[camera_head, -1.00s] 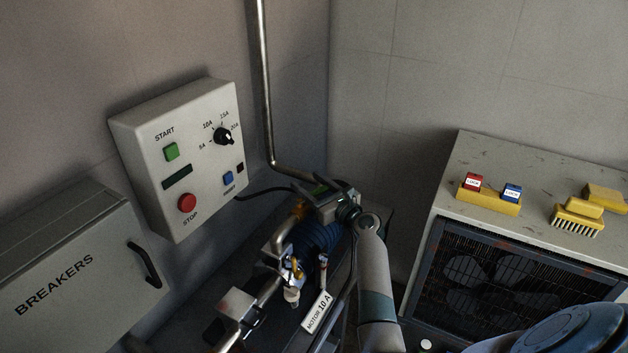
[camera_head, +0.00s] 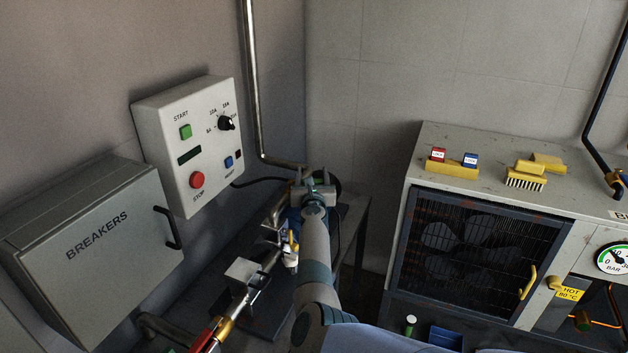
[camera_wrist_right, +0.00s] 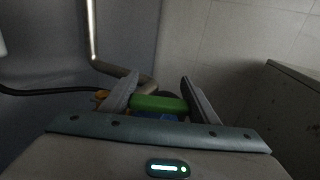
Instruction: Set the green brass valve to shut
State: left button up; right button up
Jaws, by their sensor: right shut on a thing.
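The green valve handle (camera_wrist_right: 158,103) is a short rounded bar. In the right wrist view it lies crosswise between the fingers of my right gripper (camera_wrist_right: 160,88), which is shut on it. A bit of brass (camera_wrist_right: 102,95) shows just left of the fingers; the rest of the valve body is hidden. In the head view my right gripper (camera_head: 312,180) is at the back of the pump bench, near the foot of the steel pipe, and it hides the handle. My left gripper is not in view.
The control box (camera_head: 190,145) and breaker cabinet (camera_head: 95,250) are on the left wall. The steel pipe (camera_head: 252,90) runs down close behind the gripper. Right stands a grey fan unit (camera_head: 440,160) with lock blocks (camera_head: 453,163) and a yellow brush (camera_head: 525,175) on top.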

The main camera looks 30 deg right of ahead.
dwell(0.4)
jog(key=o, duration=1.5)
jog(key=shift+s, duration=0.1)
